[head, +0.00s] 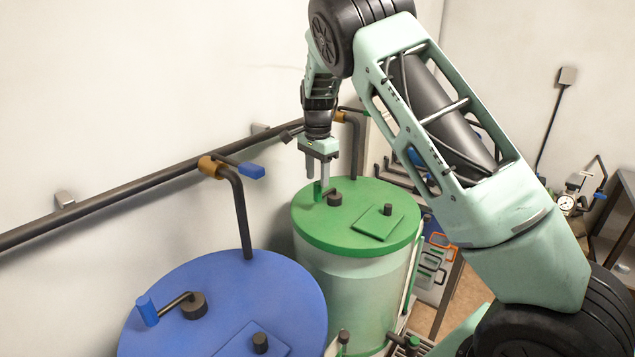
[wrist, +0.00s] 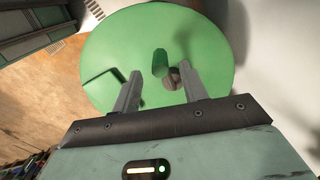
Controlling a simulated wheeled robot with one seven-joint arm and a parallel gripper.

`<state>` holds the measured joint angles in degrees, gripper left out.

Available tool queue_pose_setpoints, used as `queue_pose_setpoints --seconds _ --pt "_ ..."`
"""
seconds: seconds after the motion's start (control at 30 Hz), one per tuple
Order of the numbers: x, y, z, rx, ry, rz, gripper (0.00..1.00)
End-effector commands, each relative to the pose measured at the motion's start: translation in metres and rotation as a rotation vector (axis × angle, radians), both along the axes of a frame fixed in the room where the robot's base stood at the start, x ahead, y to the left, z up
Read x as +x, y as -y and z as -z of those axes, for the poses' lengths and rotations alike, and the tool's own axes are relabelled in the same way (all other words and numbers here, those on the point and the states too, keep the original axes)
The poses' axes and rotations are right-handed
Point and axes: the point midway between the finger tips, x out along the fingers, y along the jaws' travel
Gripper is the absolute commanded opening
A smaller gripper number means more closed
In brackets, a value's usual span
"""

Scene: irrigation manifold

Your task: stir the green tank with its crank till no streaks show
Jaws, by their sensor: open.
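The green tank (head: 350,268) stands in the middle of the head view, with pale, see-through-looking walls, greener low down, under a flat green lid (head: 350,238). I cannot make out clear streaks. Its crank has a dark hub (head: 335,199) and an upright green handle (wrist: 160,62). In the head view the handle is partly hidden by my fingers. My gripper (head: 317,176) points down over the crank, open. In the wrist view the handle shows between my gripper's fingertips (wrist: 160,72), touching neither; I cannot tell how deep it sits between them.
A blue tank lid (head: 270,285) with its own blue-handled crank (head: 148,311) is at front left. A dark pipe (head: 110,205) with a blue-levered valve (head: 250,170) runs along the wall. A raised square hatch (head: 378,223) with a dark knob sits on the green lid, right of the crank.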

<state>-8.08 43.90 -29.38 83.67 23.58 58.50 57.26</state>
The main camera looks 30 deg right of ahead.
Motion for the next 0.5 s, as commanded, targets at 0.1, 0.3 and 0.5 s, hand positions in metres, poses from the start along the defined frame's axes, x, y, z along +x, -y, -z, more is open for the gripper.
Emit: queue_pose_setpoints --seconds 0.1,0.3,0.5 --pt "-0.001 0.0 0.018 0.001 -0.003 0.001 0.43" --pt "0.0 0.0 0.036 0.001 0.0 0.001 0.43" --pt "0.0 0.0 0.04 0.001 0.0 0.001 0.43"
